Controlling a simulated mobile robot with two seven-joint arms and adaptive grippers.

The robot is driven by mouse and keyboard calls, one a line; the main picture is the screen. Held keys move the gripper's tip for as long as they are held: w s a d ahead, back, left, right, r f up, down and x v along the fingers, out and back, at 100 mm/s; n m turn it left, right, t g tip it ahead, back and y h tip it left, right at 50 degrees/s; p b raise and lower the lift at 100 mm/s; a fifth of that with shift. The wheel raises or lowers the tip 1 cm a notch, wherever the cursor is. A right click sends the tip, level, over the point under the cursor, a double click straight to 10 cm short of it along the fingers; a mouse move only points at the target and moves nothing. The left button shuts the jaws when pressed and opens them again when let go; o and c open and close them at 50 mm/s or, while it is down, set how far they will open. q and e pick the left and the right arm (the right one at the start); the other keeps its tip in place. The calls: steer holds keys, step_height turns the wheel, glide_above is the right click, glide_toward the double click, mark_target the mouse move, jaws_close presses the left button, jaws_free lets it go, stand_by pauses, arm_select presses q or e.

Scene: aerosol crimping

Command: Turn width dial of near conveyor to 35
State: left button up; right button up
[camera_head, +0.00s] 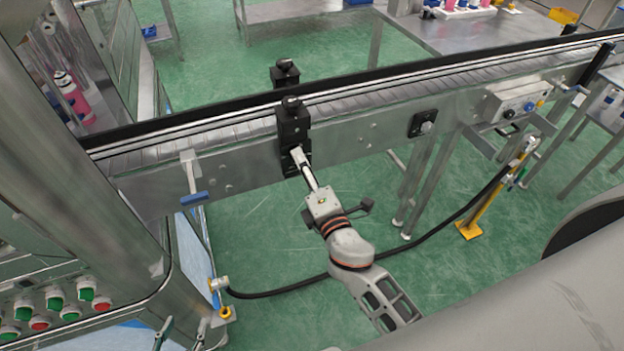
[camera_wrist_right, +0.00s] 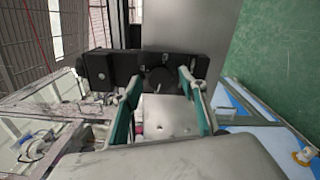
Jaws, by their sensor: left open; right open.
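The near conveyor (camera_head: 350,133) runs from lower left to upper right. A black block (camera_head: 292,122) is fixed on its side rail. My right gripper (camera_head: 298,158) is at the front of this block's lower part. In the right wrist view, my right gripper's two fingers (camera_wrist_right: 161,98) are open, on either side of a dark round knob (camera_wrist_right: 160,77) on the block. I cannot tell whether they touch it. No number is readable. What look like my left gripper's fingertips (camera_head: 181,333) show at the bottom left edge, apart and empty.
A blue-handled bracket (camera_head: 194,197) sticks out left of the block. A machine panel with buttons (camera_head: 55,300) is at lower left. A black hose crosses the green floor.

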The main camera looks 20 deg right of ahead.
steer(key=s, duration=1.1)
steer(key=shift+s+d, duration=0.2)
